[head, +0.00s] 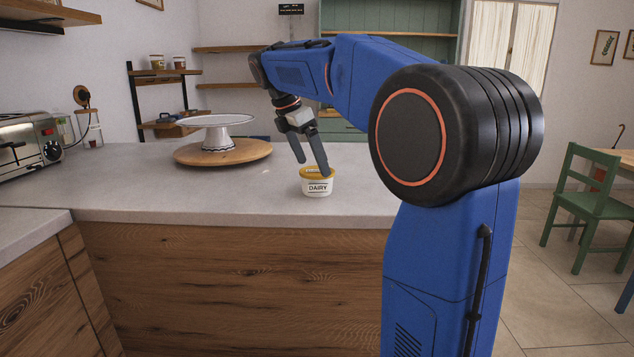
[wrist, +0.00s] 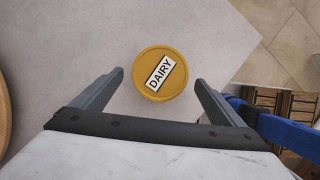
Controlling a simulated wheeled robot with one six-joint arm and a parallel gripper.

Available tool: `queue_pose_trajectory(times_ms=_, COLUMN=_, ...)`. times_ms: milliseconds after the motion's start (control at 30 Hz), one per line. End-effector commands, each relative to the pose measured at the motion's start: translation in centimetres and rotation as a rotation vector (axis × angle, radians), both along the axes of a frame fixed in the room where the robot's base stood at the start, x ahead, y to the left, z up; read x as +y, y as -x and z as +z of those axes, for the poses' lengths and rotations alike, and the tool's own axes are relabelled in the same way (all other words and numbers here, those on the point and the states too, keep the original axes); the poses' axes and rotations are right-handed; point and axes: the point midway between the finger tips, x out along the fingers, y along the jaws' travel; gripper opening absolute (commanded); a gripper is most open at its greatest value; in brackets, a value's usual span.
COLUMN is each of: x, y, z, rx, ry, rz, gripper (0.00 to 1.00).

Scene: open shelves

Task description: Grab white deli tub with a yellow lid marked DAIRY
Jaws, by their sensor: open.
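The white deli tub (head: 317,186) with a yellow lid stands upright on the grey countertop near its front edge, its DAIRY label facing the head camera. In the wrist view its round yellow lid (wrist: 160,73) lies just beyond and between the fingertips, with DAIRY on a white label. My gripper (head: 312,168) is open and points down at the tub from above. In the head view one finger overlaps the lid's edge. In the wrist view the fingers (wrist: 158,78) show a gap on both sides of the lid. Nothing is held.
A white cake stand (head: 216,133) on a round wooden board (head: 195,155) stands left of the tub. A toaster (head: 30,140) sits at the far left. The counter (head: 140,195) around the tub is clear; its edge is close by.

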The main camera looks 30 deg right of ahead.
Motion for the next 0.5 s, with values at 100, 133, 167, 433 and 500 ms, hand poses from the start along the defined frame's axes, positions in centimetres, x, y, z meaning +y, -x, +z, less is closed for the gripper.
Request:
queue_pose_trajectory(times_ms=100, x=-0.5, y=0.1, z=-1.0, rx=0.002, ry=0.000, rz=-0.002, gripper=0.93)
queue_pose_trajectory(times_ms=133, x=-0.7, y=0.1, z=-1.4, rx=0.002, ry=0.000, rz=-0.002, gripper=0.93)
queue_pose_trajectory(times_ms=167, x=-0.9, y=0.1, z=-1.8, rx=0.002, ry=0.000, rz=-0.002, gripper=0.93)
queue_pose_trajectory(times_ms=433, x=-2.1, y=0.1, z=-4.4, rx=0.001, ry=0.000, rz=0.000, gripper=0.93)
queue_pose_trajectory(times_ms=500, x=-2.1, y=0.1, z=-4.6, rx=0.001, ry=0.000, rz=0.000, gripper=0.93)
